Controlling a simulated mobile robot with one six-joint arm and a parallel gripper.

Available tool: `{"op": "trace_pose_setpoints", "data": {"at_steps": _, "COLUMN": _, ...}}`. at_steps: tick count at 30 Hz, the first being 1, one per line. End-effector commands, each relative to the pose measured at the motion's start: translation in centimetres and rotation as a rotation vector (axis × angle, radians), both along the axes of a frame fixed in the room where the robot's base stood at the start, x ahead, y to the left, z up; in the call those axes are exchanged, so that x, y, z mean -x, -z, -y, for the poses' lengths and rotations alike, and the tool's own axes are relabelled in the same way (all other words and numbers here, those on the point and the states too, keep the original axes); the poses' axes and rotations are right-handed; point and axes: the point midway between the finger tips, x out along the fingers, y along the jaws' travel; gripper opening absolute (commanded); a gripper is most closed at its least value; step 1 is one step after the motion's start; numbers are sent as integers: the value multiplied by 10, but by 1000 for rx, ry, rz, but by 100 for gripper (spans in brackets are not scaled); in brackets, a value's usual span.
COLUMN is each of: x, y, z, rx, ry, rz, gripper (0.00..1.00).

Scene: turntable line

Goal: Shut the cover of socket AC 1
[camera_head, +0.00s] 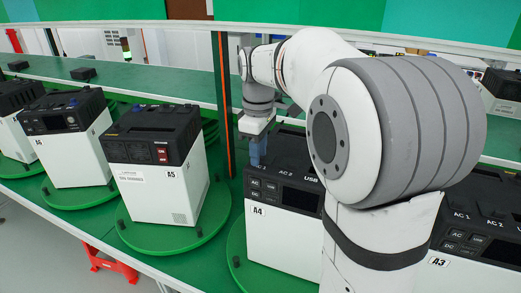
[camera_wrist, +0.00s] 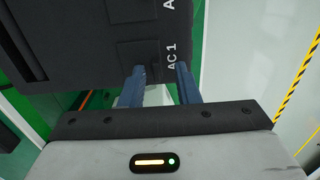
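The A4 power unit (camera_head: 284,235) is a white box with a black top, standing on a green turntable. In the wrist view, the AC 1 label (camera_wrist: 172,57) is on the black panel just ahead of my blue fingertips (camera_wrist: 160,72).
Unit A5 (camera_head: 157,182) stands on its own green turntable (camera_head: 178,237) to the left. Unit A3 (camera_head: 470,262) is at the right. A dark post with an orange stripe (camera_head: 223,100) rises close to the left of my gripper. A green shelf (camera_head: 150,80) runs behind.

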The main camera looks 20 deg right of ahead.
Motion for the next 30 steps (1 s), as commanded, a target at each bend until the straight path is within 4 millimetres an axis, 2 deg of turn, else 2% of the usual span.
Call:
{"op": "trace_pose_setpoints", "data": {"at_steps": 7, "x": -1, "y": -6, "z": 0, "rx": 1, "ry": 0, "rz": 3, "gripper": 29}}
{"op": "trace_pose_setpoints", "data": {"at_steps": 15, "x": -1, "y": -50, "z": 1, "rx": 1, "ry": 0, "rz": 4, "gripper": 29}}
{"op": "trace_pose_setpoints", "data": {"at_steps": 21, "x": -1, "y": -73, "z": 0, "rx": 0, "ry": 0, "rz": 1, "gripper": 29}}
{"op": "trace_pose_setpoints", "data": {"at_steps": 30, "x": 0, "y": -78, "z": 1, "rx": 0, "ry": 1, "rz": 0, "gripper": 29}}
